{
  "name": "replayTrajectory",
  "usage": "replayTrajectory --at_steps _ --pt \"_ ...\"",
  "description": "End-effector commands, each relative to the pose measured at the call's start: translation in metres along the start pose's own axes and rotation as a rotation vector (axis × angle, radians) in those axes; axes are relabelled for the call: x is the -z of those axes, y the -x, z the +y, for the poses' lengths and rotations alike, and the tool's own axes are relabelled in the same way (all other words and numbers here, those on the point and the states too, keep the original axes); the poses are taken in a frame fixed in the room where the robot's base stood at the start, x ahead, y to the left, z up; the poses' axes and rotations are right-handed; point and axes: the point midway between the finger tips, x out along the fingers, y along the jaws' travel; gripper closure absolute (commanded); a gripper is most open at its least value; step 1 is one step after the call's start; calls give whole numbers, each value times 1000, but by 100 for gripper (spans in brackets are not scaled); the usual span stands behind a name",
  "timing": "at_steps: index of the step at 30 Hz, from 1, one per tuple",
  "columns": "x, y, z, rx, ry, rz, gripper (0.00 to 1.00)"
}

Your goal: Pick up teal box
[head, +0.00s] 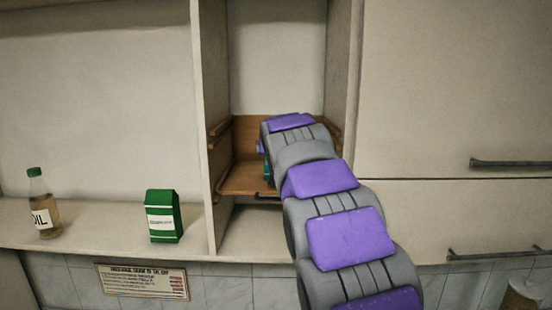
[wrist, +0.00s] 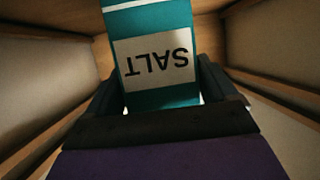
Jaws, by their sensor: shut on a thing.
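The teal box (wrist: 155,62) has a pale label reading SALT, upside down in the wrist view, and a white stripe near the picture's top edge. My gripper (wrist: 158,85) is shut on it, with a dark finger on each side of the box. In the head view only a small teal patch (head: 266,170) shows beside my arm, inside the wooden compartment. My arm hides the rest of the box and most of the gripper there. I cannot tell whether the box touches the wooden floor.
The wooden compartment (head: 245,180) has side rails and stands between narrow cabinet walls (head: 209,110). A green carton (head: 164,216) and an oil bottle (head: 42,208) stand on the shelf at left. Closed cabinet doors with dark handles (head: 508,163) are at right.

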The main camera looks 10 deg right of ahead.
Motion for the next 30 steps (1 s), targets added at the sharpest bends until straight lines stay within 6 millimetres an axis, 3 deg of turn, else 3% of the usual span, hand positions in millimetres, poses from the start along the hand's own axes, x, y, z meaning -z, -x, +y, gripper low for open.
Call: replayTrajectory --at_steps 11,30 --pt "2 0 -4 -1 1 -3 60" --pt "32 15 -3 -1 1 2 60"
